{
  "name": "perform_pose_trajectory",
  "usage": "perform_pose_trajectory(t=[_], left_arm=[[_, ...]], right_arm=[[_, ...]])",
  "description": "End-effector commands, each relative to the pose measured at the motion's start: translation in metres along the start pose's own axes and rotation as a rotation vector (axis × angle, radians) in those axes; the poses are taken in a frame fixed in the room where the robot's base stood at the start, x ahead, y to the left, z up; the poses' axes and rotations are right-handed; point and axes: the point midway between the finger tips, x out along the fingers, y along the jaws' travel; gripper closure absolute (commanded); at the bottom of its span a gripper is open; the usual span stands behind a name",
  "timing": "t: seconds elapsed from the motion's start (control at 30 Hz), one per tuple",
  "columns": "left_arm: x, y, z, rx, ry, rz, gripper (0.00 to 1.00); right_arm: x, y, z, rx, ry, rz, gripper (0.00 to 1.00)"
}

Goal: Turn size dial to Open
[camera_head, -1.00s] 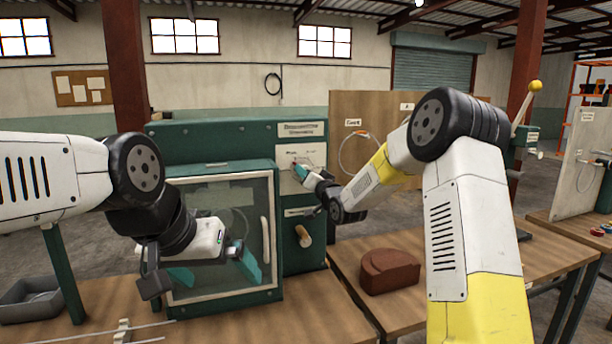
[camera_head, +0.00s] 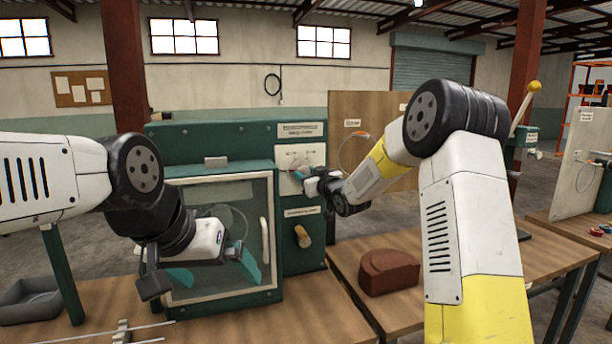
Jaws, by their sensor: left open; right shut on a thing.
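The green machine (camera_head: 230,139) stands on the table, with a glazed door (camera_head: 240,205) on its front. A white dial panel (camera_head: 300,154) is at its upper right. The size dial there is mostly hidden by my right gripper (camera_head: 302,174), which is shut at the lower part of that panel. The dial's position and its label text are too small to read. My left gripper (camera_head: 214,270) is open and empty, in front of the lower part of the glazed door, with teal fingers apart.
A wooden knob (camera_head: 302,237) sticks out below the dial panel. A brown block (camera_head: 389,271) sits on the right table (camera_head: 480,262). A grey tray (camera_head: 30,300) is at far left. A wooden board (camera_head: 360,115) stands behind my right arm.

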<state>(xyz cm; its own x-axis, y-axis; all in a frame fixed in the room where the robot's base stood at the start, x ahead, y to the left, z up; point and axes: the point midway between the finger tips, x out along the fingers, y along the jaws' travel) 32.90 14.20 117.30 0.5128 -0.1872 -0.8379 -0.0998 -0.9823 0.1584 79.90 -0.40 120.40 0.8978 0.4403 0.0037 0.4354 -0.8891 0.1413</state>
Motion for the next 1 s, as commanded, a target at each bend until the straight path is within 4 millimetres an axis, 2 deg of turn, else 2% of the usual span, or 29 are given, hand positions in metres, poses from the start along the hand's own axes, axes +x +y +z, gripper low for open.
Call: perform_pose_trajectory(t=[0.57, 0.6, 0.67, 0.7, 1.0], left_arm=[[0.0, 0.0, 0.0, 0.0, 0.0, 0.0, 0.0], [0.0, 0.0, 0.0, 0.0, 0.0, 0.0, 0.0], [0.0, 0.0, 0.0, 0.0, 0.0, 0.0, 0.0], [0.0, 0.0, 0.0, 0.0, 0.0, 0.0, 0.0], [0.0, 0.0, 0.0, 0.0, 0.0, 0.0, 0.0]], right_arm=[[-0.0002, -0.0025, 0.0025, -0.03, -0.01, -0.005, 1.0], [-0.0002, -0.0026, 0.0026, -0.03, -0.01, -0.005, 0.57], [-0.0002, -0.0024, 0.0025, -0.03, -0.01, -0.005, 0.45], [-0.0001, -0.0022, 0.0022, -0.03, -0.009, -0.005, 0.42], [-0.0015, -0.0007, 0.0009, -0.029, -0.007, -0.002, 0.42]])
